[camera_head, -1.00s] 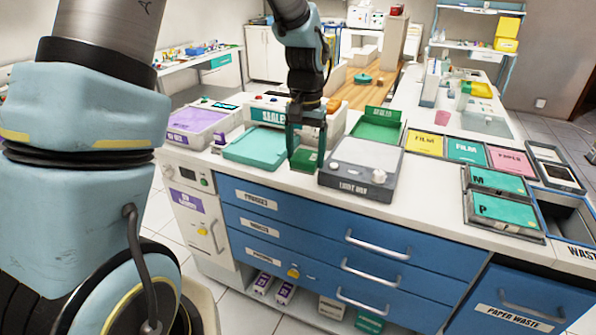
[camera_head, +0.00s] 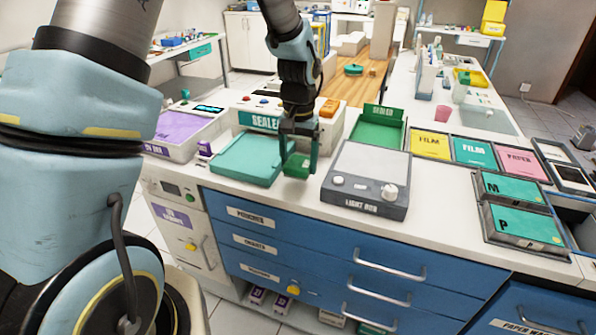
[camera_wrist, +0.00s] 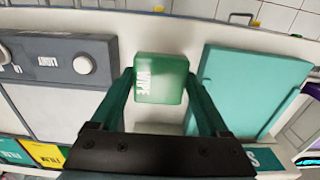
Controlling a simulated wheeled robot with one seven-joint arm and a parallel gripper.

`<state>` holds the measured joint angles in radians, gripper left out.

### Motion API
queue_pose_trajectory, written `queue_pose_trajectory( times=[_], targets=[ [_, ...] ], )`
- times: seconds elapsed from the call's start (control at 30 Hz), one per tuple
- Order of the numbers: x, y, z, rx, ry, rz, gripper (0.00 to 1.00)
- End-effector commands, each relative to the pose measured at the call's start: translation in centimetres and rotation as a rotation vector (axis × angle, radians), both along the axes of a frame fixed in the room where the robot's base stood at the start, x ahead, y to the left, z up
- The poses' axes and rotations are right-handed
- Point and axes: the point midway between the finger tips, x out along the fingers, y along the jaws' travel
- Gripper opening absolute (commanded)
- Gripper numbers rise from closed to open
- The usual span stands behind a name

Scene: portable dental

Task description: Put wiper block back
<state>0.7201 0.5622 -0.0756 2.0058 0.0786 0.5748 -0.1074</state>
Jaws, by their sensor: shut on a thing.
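The wiper block (camera_wrist: 160,80) is a green block with white "WIPE" lettering, seen close up in the wrist view. My gripper (camera_wrist: 160,92) is shut on it, with one teal finger on each side. In the head view my gripper (camera_head: 299,160) points down at the front of the counter, with the green wiper block (camera_head: 297,165) between its fingers. The block is between the teal tray of the sealer and the light box. I cannot tell whether it touches the counter.
The teal sealer tray (camera_head: 243,160) is close on the left and the grey light box (camera_head: 367,180) close on the right. A green tray (camera_head: 378,131) stands behind. Film and paper pads (camera_head: 474,153) lie further right. The counter's front edge is near.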

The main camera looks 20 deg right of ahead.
Motion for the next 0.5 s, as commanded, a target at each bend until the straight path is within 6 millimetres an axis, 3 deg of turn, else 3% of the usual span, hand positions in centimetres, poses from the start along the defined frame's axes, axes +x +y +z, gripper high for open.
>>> queue_pose_trajectory(
  times=[0.27, 0.5],
  targets=[
    [-0.1, 0.0, -3.6, 0.002, 0.002, 0.0, 0.0],
    [0.0, 0.0, -4.1, -0.001, -0.001, 0.0, 0.0]
  ],
)
